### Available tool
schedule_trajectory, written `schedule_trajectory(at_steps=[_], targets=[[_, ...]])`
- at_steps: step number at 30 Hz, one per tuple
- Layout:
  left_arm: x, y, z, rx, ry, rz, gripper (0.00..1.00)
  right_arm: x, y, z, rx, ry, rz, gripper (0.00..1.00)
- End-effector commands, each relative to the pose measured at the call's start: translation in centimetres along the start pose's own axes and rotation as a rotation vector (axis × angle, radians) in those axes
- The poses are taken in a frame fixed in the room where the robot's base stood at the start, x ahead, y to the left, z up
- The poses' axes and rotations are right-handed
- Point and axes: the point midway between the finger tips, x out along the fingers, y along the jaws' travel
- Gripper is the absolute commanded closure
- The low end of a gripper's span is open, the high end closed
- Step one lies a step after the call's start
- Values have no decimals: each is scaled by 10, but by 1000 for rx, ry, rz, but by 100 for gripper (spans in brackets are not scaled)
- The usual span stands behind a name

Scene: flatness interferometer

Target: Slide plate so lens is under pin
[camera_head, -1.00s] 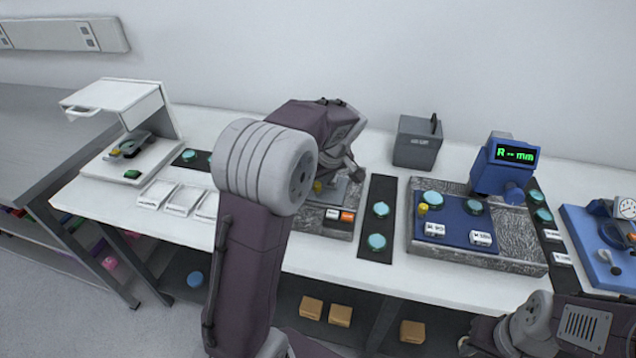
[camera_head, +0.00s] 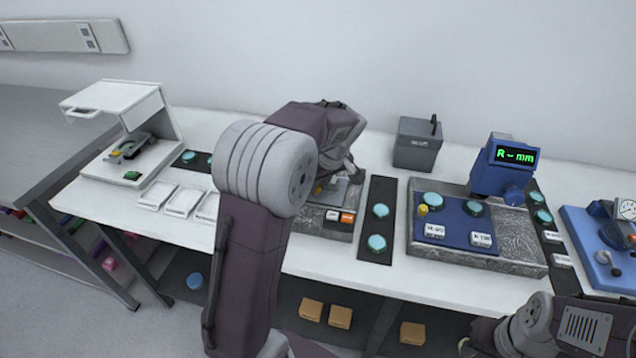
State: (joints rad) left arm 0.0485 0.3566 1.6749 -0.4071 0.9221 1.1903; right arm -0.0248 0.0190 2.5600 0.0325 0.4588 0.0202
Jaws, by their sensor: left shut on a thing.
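My left gripper (camera_head: 335,192) is over the left granite base (camera_head: 308,222), largely hidden behind my own arm. It is shut, apparently on a small yellow knob (camera_head: 318,187) beside its fingers; the contact is not clear. A plate there cannot be made out, but a white and an orange label show in front. A blue plate (camera_head: 458,232) lies on the right granite base (camera_head: 520,262). It bears a yellow knob (camera_head: 423,210), two teal lenses (camera_head: 432,199) and two white labels. A blue gauge head (camera_head: 502,170) stands behind it; its pin tip is too small to tell. My right gripper is out of view.
A dark strip with teal discs (camera_head: 377,243) lies between the bases. A grey box (camera_head: 416,145) stands at the back. White trays (camera_head: 184,201) and a white hooded station (camera_head: 120,110) are at the left. A blue instrument (camera_head: 590,235) is at the right edge.

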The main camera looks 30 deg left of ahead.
Motion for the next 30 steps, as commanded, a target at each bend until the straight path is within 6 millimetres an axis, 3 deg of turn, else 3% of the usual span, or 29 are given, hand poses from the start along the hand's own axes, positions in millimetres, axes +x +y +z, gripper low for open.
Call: schedule_trajectory(at_steps=[30], targets=[[-3,5,4,3,0,0,100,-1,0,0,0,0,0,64]])
